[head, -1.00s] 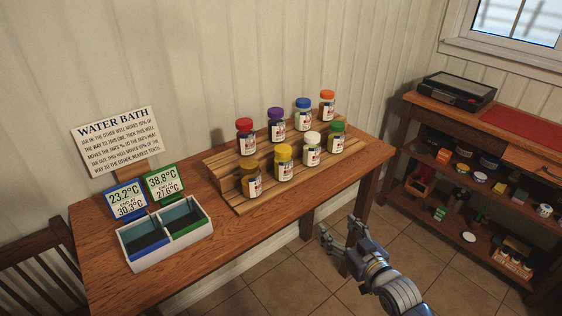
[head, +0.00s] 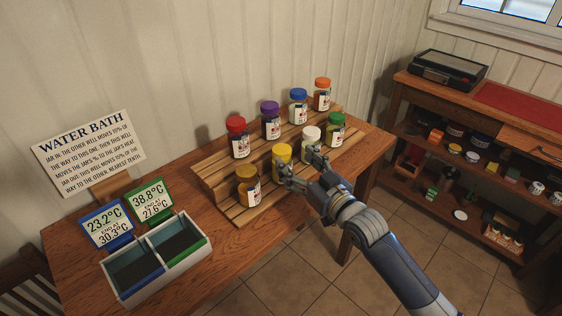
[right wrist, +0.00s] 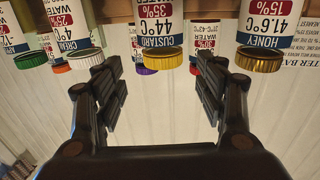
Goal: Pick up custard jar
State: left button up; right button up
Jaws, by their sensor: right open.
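The custard jar (head: 282,152) has a yellow lid and stands on the front step of the wooden rack, partly hidden by my right gripper in the head view. In the right wrist view, which is upside down, the custard jar (right wrist: 163,45) shows its "CUSTARD 44°C 35% water" label between the fingers. My right gripper (head: 300,165) is open and empty, with its fingers pointing at the jar. In the right wrist view the fingers (right wrist: 158,85) are spread wide, one towards each side of the jar. I cannot tell whether they touch it. My left gripper is not in view.
The honey jar (head: 248,187) and the white-lidded cream jar (head: 311,137) flank the custard jar closely. A green-lidded jar (head: 335,130) and several back-row jars share the rack (head: 237,213). The two-well water bath (head: 206,248) stands at left. A shelf unit (head: 405,105) is at right.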

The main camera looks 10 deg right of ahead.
aim_at(287, 155)
jog(key=shift+x, duration=0.8)
jog(key=p+x, duration=0.1)
jog(key=x, duration=0.3)
jog(key=shift+w+a+r, duration=0.1)
jog(key=shift+w+a, duration=0.1)
jog(key=shift+a, duration=0.05)
jog(key=shift+w+a, duration=0.1)
jog(key=shift+w, duration=0.1)
jog(key=c, duration=0.9)
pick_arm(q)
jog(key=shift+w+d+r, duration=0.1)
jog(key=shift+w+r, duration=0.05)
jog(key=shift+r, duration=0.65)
pick_arm(e)
grip_shut()
